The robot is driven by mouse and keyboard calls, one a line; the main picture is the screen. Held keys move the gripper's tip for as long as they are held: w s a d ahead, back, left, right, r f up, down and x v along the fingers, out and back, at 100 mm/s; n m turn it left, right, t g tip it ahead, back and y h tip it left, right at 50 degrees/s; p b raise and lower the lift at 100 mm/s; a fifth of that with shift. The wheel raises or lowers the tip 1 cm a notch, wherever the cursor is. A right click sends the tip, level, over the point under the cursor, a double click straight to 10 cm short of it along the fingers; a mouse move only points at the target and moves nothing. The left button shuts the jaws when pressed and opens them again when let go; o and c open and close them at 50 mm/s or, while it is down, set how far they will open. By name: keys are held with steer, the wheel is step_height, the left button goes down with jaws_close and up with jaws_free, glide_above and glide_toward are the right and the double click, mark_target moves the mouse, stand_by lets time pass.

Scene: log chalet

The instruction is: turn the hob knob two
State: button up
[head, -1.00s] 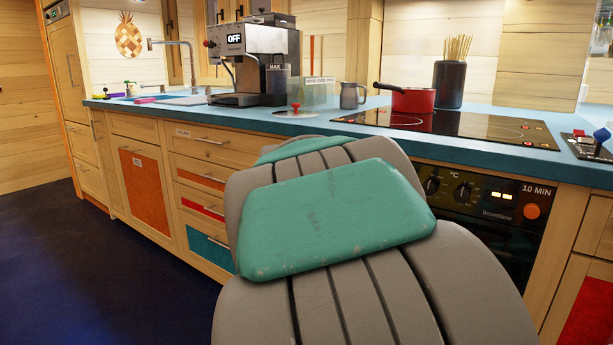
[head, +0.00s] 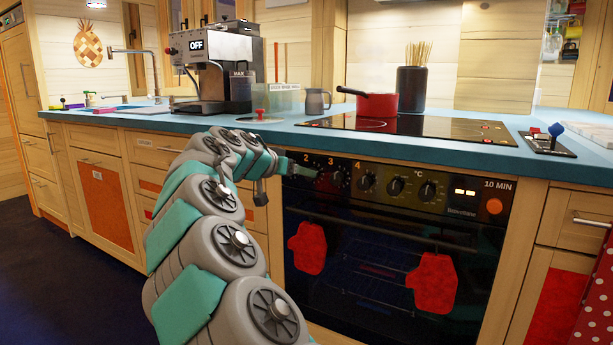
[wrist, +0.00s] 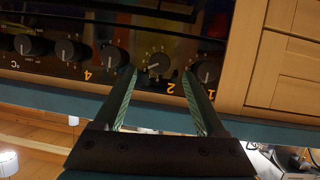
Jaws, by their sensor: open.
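Hob knob two (wrist: 158,65) is a round dark knob on the oven's control panel. The orange 2 (wrist: 171,88) is beside it, upside down in the wrist view. Its pointer mark seems to lie sideways, unlike its upright neighbours. My gripper (wrist: 159,73) is open, with one fingertip on each side of this knob. I cannot tell whether either finger touches it. In the head view my gripper (head: 300,170) is at the panel's left end and hides the knob.
Knob one (wrist: 207,72) and knob three (wrist: 113,57) sit close outside the fingers. Above is the hob (head: 440,127) with a red pan (head: 376,103). Red mitts (head: 309,247) hang on the oven front below.

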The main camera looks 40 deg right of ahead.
steer(key=x, duration=0.5)
jaws_close()
stand_by(0.6)
